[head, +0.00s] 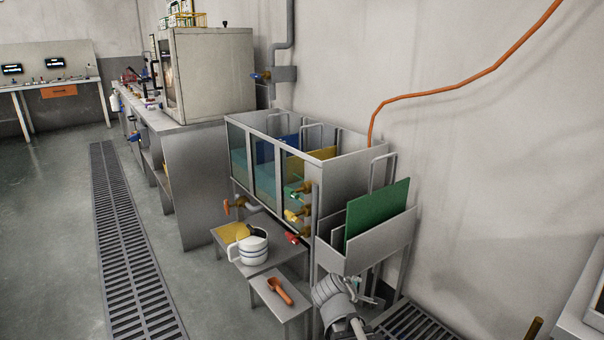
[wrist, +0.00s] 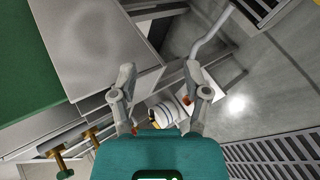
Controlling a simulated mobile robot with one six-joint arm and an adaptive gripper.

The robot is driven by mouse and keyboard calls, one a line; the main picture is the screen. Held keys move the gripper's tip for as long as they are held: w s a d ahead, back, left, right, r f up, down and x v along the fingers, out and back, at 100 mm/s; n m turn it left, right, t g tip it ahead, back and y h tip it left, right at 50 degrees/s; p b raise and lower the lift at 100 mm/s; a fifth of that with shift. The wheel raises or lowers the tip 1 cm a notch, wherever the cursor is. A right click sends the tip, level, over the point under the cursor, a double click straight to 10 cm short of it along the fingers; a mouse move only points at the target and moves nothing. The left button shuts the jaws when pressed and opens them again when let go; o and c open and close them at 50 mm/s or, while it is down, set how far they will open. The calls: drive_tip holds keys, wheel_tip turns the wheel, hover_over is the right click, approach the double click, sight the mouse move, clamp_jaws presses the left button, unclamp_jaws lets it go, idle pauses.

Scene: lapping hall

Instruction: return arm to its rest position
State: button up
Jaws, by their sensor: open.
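My gripper (wrist: 158,72) shows in the wrist view with its two fingers spread apart and nothing held between them. Past the fingers, well below, a white banded jug (wrist: 163,114) is partly hidden by my gripper body. In the head view my arm's grey end is low in the picture, just in front of the grey metal tray (head: 340,258) at the end of the tank row. A green plate (head: 377,215) stands upright in that tray. The gripper fingers are hard to make out in the head view.
Tanks (head: 268,160) with taps stand beside the wall. The white jug (head: 249,247) sits on a low stepped stand, with an orange scoop (head: 280,291) on its lower step. A grey bench (head: 200,175) stands behind. Floor on the left, with a drain grate (head: 125,245), is clear.

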drive_tip(key=s+f+m+g+y+p, duration=0.35)
drive_tip(key=s+m+g+y, duration=0.35)
drive_tip(key=s+m, duration=0.5)
wheel_tip(320, 180, up, 36)
drive_tip(key=g+p, duration=0.1)
drive_tip(key=p, duration=3.5)
drive_tip(key=shift+w+a+r+h, duration=0.2)
drive_tip(key=shift+w+r+h, duration=0.05)
drive_tip(key=shift+h, duration=0.15)
